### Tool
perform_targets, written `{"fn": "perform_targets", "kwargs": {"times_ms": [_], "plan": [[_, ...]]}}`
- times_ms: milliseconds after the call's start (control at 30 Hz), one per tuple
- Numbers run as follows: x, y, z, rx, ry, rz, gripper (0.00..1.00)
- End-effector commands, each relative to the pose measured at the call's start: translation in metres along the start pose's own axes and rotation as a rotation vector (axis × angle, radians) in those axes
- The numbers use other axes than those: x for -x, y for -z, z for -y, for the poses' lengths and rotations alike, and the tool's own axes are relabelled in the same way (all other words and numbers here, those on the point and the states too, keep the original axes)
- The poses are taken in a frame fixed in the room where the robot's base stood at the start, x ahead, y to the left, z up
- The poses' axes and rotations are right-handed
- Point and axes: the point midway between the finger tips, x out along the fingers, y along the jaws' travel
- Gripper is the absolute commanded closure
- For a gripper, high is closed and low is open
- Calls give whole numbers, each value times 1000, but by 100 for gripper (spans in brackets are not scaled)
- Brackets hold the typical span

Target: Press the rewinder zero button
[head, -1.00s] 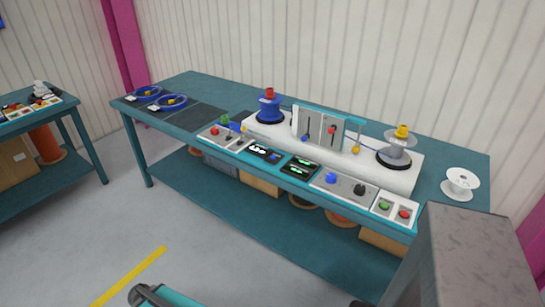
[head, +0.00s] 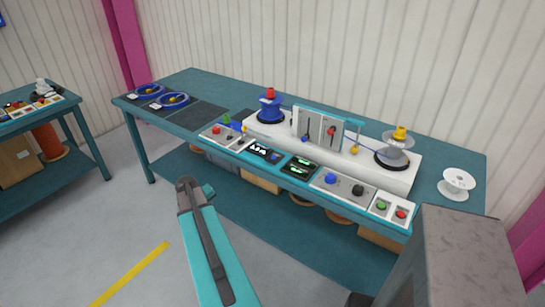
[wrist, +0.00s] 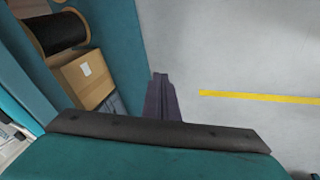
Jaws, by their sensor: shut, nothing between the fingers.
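The rewinder (head: 410,172) is a long white machine on the teal bench, with a blue reel (head: 269,108) at its left end and a grey reel (head: 396,154) at its right. A small dark counter display (head: 262,151) with light digits sits on the front edge, with a small blue button (head: 275,158) at its right side. I cannot read a label that names the zero button. My gripper (wrist: 160,80) is shut and empty in the wrist view, above the floor beside the bench. In the head view my arm is in front of the bench, apart from the panels.
Along the bench front are a panel with a red button (head: 216,129), a green-lit display (head: 299,168), blue and black knobs (head: 344,184) and a green-and-red button box (head: 391,208). A white spool (head: 457,183) stands at right. Floor is clear.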

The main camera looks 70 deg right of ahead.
Motion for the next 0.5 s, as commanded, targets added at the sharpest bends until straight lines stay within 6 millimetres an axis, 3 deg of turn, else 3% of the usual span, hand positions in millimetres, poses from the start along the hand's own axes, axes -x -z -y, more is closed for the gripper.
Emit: {"fn": "perform_targets", "kwargs": {"times_ms": [33,200,500], "plan": [[7,10,-26,-22,-19,-16,100],[26,29,-99,-78,-82,-61,100],[68,45,-229,-169,-201,-129,100]]}}
